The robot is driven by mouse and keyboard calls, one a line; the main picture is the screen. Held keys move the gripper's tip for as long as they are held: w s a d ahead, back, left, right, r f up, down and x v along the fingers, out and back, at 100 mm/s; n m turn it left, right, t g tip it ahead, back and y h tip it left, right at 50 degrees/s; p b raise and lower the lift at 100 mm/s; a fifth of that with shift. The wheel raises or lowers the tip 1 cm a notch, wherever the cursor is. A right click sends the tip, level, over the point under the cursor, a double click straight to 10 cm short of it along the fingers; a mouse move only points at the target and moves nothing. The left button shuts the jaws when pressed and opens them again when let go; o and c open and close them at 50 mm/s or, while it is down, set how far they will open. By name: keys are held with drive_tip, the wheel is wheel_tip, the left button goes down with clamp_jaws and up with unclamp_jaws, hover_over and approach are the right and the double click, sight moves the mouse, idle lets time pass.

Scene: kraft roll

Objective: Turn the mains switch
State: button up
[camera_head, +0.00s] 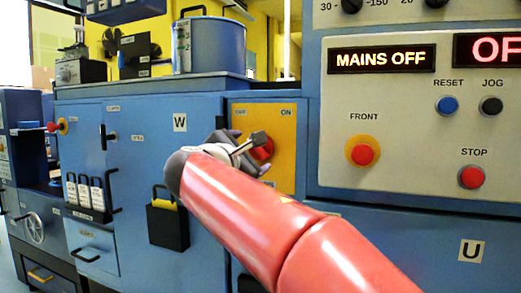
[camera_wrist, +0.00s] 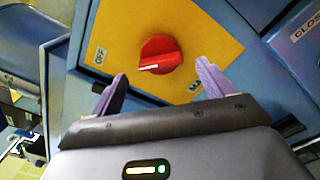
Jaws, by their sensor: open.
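The mains switch is a red rotary knob (camera_wrist: 160,54) on a yellow plate (camera_wrist: 212,35), with a white line on its face. In the wrist view the line points left, toward the OFF label (camera_wrist: 100,55). In the head view the knob (camera_head: 264,149) is partly hidden behind my gripper (camera_head: 250,150), and the plate (camera_head: 285,180) carries OFF and ON labels. My gripper (camera_wrist: 165,88) is open. Its two purple fingers stand either side below the knob in the wrist view, apart from it, with nothing between them.
A display (camera_head: 381,60) reads MAINS OFF. Below it are a blue RESET button (camera_head: 447,105), a black JOG button (camera_head: 491,105), and red FRONT (camera_head: 363,154) and STOP (camera_head: 472,177) buttons. A black holder (camera_head: 168,226) hangs on the blue cabinet left of my arm.

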sight(256, 150)
drive_tip(key=x, duration=0.4)
drive_tip(key=shift+w, duration=0.1)
drive_tip(key=c, duration=1)
